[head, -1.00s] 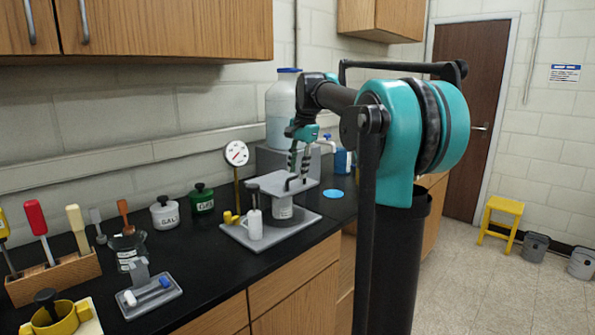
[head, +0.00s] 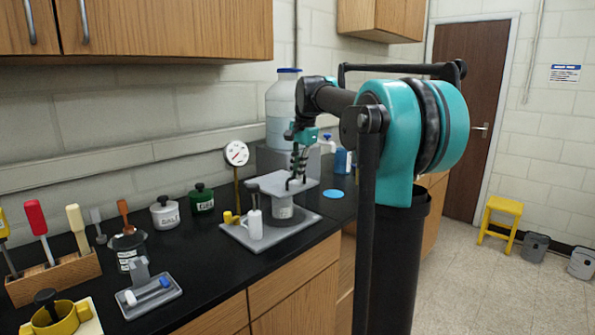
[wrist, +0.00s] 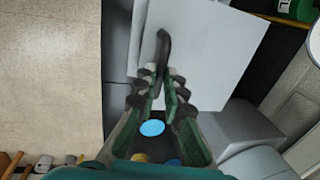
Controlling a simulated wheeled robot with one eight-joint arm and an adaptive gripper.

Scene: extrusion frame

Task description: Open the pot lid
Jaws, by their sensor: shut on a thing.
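The pot lid (head: 278,183) is a flat light-grey square plate in the head view. It lies over a small grey pot (head: 283,208) with a pale label, on a grey base plate. In the wrist view the lid (wrist: 205,50) fills the upper middle, with a dark bent handle (wrist: 163,47) near its left edge. My gripper (head: 297,172) is above the lid's right part. In the wrist view my gripper (wrist: 158,78) has its green and black fingers on either side of the handle, shut on it. The fingers partly hide the handle's lower end.
The grey base plate (head: 242,238) also carries a white cylinder (head: 255,226) and a yellow fitting. A dial gauge (head: 236,154) stands behind. A large bottle (head: 283,110) and a grey block stand close behind my gripper. A blue disc (head: 333,194) lies to the right.

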